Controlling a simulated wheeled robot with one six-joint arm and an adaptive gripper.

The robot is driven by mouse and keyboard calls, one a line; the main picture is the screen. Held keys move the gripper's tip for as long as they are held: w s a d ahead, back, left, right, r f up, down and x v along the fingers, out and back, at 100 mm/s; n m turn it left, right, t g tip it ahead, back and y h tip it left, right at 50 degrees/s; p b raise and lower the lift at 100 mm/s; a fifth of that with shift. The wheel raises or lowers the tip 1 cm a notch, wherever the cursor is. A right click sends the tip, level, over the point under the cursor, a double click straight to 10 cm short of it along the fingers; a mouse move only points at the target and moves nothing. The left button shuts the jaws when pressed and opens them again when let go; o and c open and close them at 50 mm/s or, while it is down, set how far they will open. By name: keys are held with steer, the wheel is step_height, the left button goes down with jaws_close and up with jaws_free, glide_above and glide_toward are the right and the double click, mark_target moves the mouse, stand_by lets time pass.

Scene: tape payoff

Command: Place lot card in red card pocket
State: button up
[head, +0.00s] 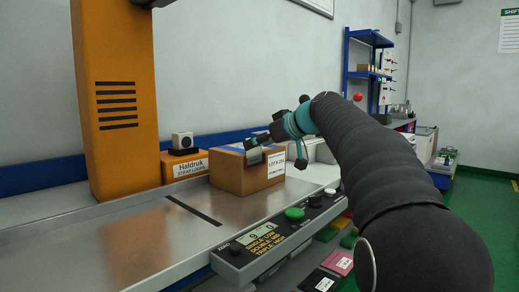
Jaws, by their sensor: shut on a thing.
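My gripper (252,143) is at the end of my dark arm, over the top of a cardboard box (228,177).
A metal bench (135,240) holds the box, with an orange column (115,100) and an orange Haldruk unit (185,164) behind. A control panel (275,238) with a green button lines its front edge. A blue shelf (360,65) stands farther back. The bench's left part is clear.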

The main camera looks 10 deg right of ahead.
steer(key=shift+f, duration=0.15)
steer(key=o, duration=0.8)
steer(key=shift+d, duration=0.1)
steer(key=v, duration=1.2)
